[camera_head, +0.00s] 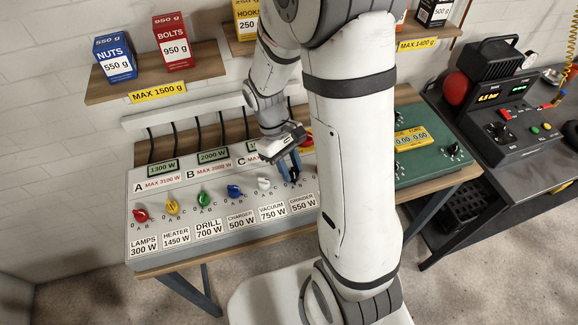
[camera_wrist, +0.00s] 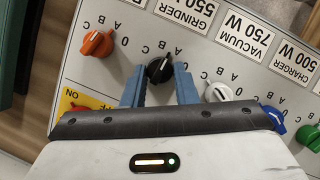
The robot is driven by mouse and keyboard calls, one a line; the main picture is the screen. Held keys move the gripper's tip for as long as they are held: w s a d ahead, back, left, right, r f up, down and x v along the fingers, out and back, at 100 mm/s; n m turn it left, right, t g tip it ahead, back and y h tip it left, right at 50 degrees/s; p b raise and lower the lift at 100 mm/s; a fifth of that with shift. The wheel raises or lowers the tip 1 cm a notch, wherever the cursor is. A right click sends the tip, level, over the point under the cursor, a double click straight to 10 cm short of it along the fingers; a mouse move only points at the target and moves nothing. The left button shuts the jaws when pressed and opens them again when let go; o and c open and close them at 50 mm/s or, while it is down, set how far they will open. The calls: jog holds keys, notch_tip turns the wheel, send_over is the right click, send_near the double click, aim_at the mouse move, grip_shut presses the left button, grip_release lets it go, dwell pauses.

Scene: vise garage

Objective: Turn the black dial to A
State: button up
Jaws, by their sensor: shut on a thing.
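The black dial (camera_wrist: 159,69) is above the GRINDER 550 W label (camera_head: 302,204) on the grey power panel (camera_head: 235,212). In the wrist view the letters around it appear upside down, and I cannot tell surely which one it points to. My gripper (camera_wrist: 159,82) has its two blue fingers on either side of the dial, shut on it. In the head view my gripper (camera_head: 290,170) reaches down to the panel and mostly hides the dial.
Beside it are a white dial (camera_wrist: 219,92) and an orange dial (camera_wrist: 97,44). Red (camera_head: 141,215), yellow (camera_head: 173,206), green (camera_head: 204,198) and blue (camera_head: 235,191) dials line the panel. Boxes stand on a wall shelf (camera_head: 200,70) above.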

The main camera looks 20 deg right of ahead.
jog(key=shift+s+d+f+m+y, duration=0.15)
jog(key=shift+m+y, duration=0.25)
jog(key=shift+m, duration=0.6)
dwell(0.4)
jog(key=o, duration=1)
jog(key=shift+r, duration=0.2)
jog(key=v, duration=0.7)
jog(key=shift+w+r+b, duration=0.3)
